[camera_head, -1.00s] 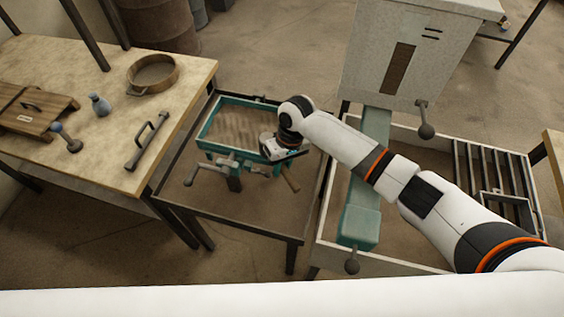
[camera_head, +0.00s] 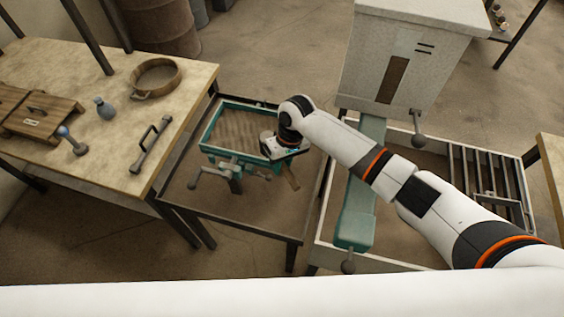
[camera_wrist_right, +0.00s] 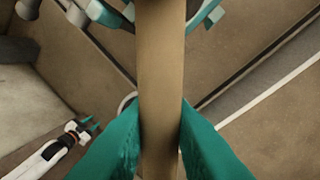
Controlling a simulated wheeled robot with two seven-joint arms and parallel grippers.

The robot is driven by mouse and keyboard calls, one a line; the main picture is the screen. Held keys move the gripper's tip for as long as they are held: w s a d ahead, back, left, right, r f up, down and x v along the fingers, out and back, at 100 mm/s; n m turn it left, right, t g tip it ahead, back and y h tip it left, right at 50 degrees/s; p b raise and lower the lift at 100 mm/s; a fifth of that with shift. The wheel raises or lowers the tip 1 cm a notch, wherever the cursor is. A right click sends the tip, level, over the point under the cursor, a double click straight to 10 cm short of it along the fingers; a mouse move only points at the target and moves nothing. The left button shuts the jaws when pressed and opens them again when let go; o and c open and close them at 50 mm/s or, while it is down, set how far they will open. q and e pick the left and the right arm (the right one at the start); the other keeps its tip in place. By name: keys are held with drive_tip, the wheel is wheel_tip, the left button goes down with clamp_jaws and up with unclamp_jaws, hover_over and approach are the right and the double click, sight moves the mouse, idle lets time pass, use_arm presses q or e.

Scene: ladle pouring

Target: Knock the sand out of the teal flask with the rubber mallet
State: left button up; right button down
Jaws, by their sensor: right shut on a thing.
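The teal flask (camera_head: 205,137), a rectangular frame full of brown sand, sits on the dark low stand left of centre, with grey handles at its front. My right gripper (camera_head: 284,150) is at the flask's right front corner. It is shut on a wooden handle (camera_head: 291,177), which sticks out below it. In the right wrist view the handle (camera_wrist_right: 160,60) runs between the teal fingers; I take it for the mallet's, but its head is hidden. Part of the flask (camera_wrist_right: 105,12) shows at that view's top. My left gripper (camera_wrist_right: 85,128) appears there at lower left, fingers apart.
A wooden table (camera_head: 110,165) at left holds a round sieve (camera_head: 155,78), a blue-grey bottle (camera_head: 104,108), a small tool (camera_head: 72,141), a handled bar (camera_head: 152,145) and wooden boards (camera_head: 40,105). A teal beam (camera_head: 357,205) and grey cabinet (camera_head: 400,60) stand at right.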

drive_tip(key=shift+r+p, duration=0.25)
drive_tip(key=shift+p, duration=0.85)
drive_tip(key=shift+f, duration=0.1)
drive_tip(key=v, duration=0.1)
drive_tip(key=p+v, duration=0.1)
drive_tip(key=v, duration=0.1)
drive_tip(key=shift+s+a+p, duration=0.15)
drive_tip(key=shift+a+p, duration=0.1)
drive_tip(key=shift+p, duration=0.1)
drive_tip(key=shift+r, duration=1)
